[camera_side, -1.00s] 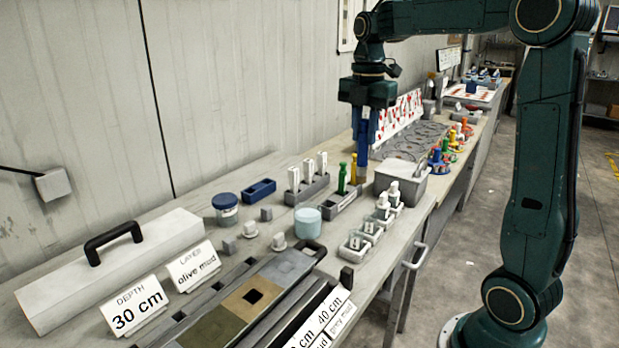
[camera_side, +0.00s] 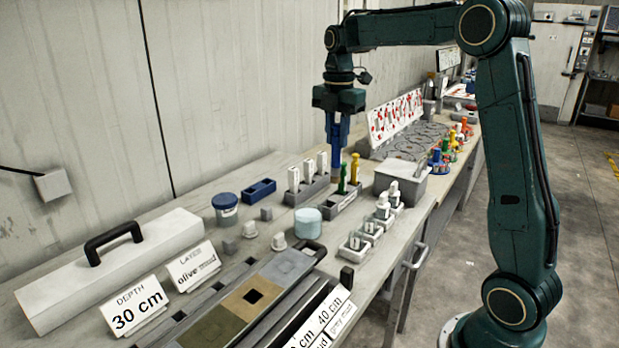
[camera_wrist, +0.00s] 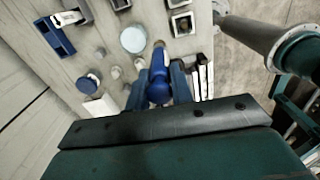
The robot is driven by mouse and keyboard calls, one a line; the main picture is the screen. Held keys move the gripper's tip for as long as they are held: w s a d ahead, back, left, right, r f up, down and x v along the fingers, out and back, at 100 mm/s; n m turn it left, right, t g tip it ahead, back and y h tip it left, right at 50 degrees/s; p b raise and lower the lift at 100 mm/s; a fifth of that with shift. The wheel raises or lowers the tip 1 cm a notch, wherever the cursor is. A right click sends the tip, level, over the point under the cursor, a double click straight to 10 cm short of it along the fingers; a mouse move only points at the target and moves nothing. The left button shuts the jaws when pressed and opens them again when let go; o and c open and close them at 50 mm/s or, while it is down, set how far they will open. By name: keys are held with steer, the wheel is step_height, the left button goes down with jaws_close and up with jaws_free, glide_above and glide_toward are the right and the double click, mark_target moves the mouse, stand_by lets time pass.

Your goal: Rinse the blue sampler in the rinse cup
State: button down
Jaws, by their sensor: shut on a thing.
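My gripper (camera_side: 338,102) is shut on the blue sampler (camera_side: 337,132) and holds it upright above the bench. In the wrist view, the sampler (camera_wrist: 158,88) sits between the two fingers of my gripper (camera_wrist: 160,84). In the side view its lower end hangs near the back of the sampler rack (camera_side: 344,203), where a green sampler (camera_side: 342,177) and a yellow sampler (camera_side: 355,168) stand. A pale blue round cup (camera_side: 307,224) stands left of and nearer than the rack. It also shows in the wrist view (camera_wrist: 133,39). It looks like the rinse cup, but no label on it can be read.
A dark-blue-lidded jar (camera_side: 225,205) and a blue tray (camera_side: 259,190) stand at the left. A grey rack of white pieces (camera_side: 307,190) and a grey box (camera_side: 408,180) stand nearby. The core liner (camera_side: 262,290) and signs lie in front.

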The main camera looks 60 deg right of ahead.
steer(key=w+f, duration=0.4)
steer(key=w, duration=0.4)
steer(key=shift+f, duration=0.3)
steer(key=shift+a+f, duration=0.1)
steer(key=shift+f, duration=0.1)
step_height(320, 180, down, 10)
steer(key=shift+f, duration=0.25)
stand_by(0.8)
steer(key=shift+f, duration=0.3)
stand_by(0.3)
steer(key=shift+f, duration=0.45)
steer(key=shift+r, duration=0.15)
